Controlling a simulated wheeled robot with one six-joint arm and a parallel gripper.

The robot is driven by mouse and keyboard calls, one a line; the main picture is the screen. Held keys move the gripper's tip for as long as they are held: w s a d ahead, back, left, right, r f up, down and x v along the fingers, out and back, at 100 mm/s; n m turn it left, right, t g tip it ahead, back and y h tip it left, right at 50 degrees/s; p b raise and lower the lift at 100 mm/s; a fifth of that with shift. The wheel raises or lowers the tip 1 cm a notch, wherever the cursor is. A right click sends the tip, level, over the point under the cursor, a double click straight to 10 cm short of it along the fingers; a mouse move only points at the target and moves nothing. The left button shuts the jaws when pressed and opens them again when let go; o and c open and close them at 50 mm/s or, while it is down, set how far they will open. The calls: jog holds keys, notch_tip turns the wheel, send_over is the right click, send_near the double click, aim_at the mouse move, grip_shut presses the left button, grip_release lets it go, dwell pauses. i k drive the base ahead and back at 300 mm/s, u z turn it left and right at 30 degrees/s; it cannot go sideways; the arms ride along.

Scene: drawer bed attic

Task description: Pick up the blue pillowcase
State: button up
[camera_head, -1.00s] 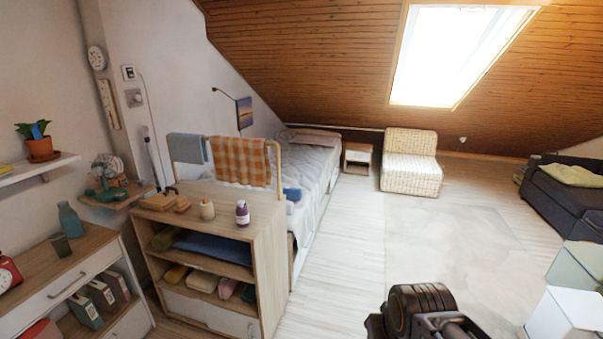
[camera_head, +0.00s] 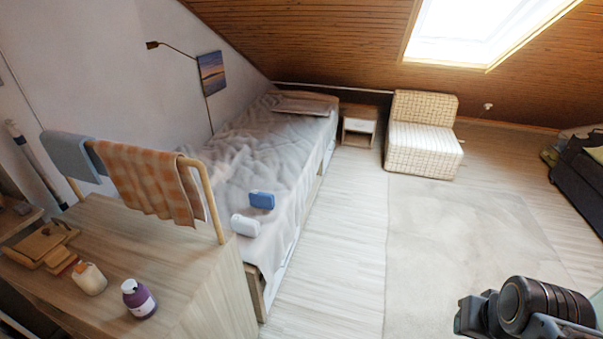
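I cannot tell for sure which blue thing is the pillowcase. A small blue item (camera_head: 262,200) with a pale mark lies on the near part of the bed, beside a similar white item (camera_head: 245,225). A grey-blue cloth (camera_head: 72,155) hangs at the left end of the rail on the cabinet. The flat blue folded cloth on the cabinet's shelf in the earlier frame is out of view now. Dark parts of my arm show at the bottom right, over the floor and well apart from the bed. My gripper's fingers are not in view.
The wooden cabinet (camera_head: 185,275) bears a purple bottle (camera_head: 138,299), a cream jar (camera_head: 89,279) and wooden pieces. An orange checked cloth (camera_head: 140,178) hangs on its rail. The bed (camera_head: 225,165) runs behind it. A cream chair (camera_head: 424,140) stands far off. Floor right of the bed is clear.

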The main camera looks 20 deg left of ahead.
aim_at(258, 198)
jog(key=u, duration=0.15)
jog(key=i, duration=1.4)
jog(key=u, duration=1.45)
jog(key=i, duration=0.9)
jog(key=u, duration=1.2)
jog(key=i, duration=0.25)
jog(key=u, duration=0.1)
